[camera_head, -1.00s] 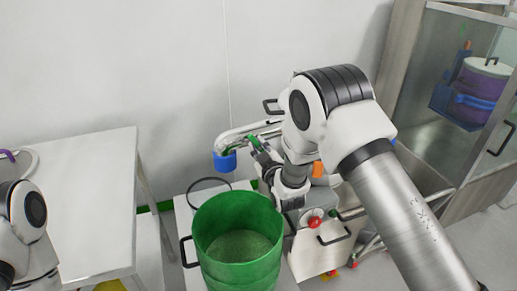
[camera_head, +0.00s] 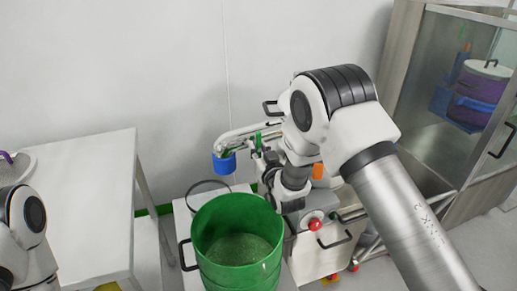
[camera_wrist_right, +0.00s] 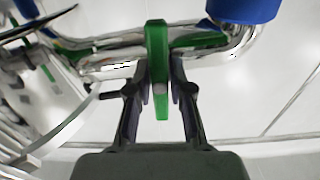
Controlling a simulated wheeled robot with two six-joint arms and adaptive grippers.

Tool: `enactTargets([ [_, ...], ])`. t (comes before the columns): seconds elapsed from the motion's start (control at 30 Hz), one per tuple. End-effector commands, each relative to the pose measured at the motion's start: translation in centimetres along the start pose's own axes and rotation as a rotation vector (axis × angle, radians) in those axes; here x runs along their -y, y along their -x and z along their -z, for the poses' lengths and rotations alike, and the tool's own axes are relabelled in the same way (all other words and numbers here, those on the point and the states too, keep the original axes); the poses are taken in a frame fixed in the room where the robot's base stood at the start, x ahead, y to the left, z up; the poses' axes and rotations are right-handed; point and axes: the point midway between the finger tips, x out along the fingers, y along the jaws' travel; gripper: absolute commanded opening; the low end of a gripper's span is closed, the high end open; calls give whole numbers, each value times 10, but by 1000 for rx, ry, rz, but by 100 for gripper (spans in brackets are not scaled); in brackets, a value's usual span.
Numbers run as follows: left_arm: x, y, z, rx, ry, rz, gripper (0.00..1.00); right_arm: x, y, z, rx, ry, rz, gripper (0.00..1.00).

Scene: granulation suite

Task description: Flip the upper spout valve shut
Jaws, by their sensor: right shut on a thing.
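The spout is a bent silver pipe (camera_head: 238,138) with a blue end (camera_head: 224,163), above and behind the green drum. It also shows in the right wrist view as a shiny pipe (camera_wrist_right: 110,58) with the blue end (camera_wrist_right: 243,8) at top right. A green valve lever (camera_wrist_right: 157,40) stands across the pipe. My right gripper (camera_wrist_right: 159,82) is shut on this lever, a finger on each side. In the head view the right gripper (camera_head: 261,153) is small and partly hidden by its own wrist. My left gripper is outside the head view; only its arm shows.
An open green drum (camera_head: 238,262) holding green granules stands below the spout. A machine with a red button (camera_head: 315,224) is to its right. A white table (camera_head: 85,200) is at left. A glass cabinet (camera_head: 450,120) stands at far right.

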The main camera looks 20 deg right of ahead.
Motion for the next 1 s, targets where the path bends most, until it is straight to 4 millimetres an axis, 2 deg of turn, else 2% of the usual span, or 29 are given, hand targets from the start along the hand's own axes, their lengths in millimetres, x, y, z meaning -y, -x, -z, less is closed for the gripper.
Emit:
enactTargets([
  [0.27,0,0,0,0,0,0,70,1,1,-3,7,0,2,0],
  [0.3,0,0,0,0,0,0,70,1,1,-3,7,1,2,24],
  [0.37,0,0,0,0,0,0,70,1,1,-3,7,1,2,45],
  [0.67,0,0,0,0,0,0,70,0,1,-1,3,1,1,46],
  [0.77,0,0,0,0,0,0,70,0,8,-1,4,1,1,46],
  [0.87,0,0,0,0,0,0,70,0,25,-1,6,1,1,46],
  [1.0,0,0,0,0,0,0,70,1,62,-2,8,1,2,46],
])
